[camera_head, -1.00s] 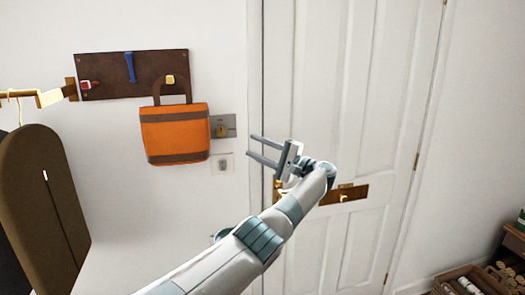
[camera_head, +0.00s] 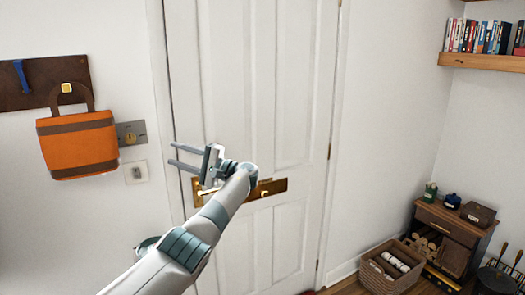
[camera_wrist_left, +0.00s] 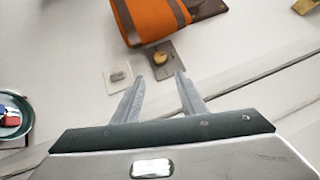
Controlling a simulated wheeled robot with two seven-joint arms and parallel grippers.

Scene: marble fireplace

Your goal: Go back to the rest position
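My left gripper (camera_head: 180,158) is open and empty, raised in front of the white door (camera_head: 262,75). Its two fingers point left, apart from each other, and in the left wrist view (camera_wrist_left: 158,92) there is nothing between them. The orange bag (camera_head: 78,143) hangs by its handle from a yellow-knobbed peg on the dark board (camera_head: 28,90), left of the gripper and apart from it. Part of the bag also shows at the top of the left wrist view (camera_wrist_left: 148,18). My right gripper is not in view.
The door has a brass handle plate (camera_head: 270,188). At right are a wooden cabinet (camera_head: 455,225), a basket (camera_head: 391,268) and a bookshelf (camera_head: 485,61).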

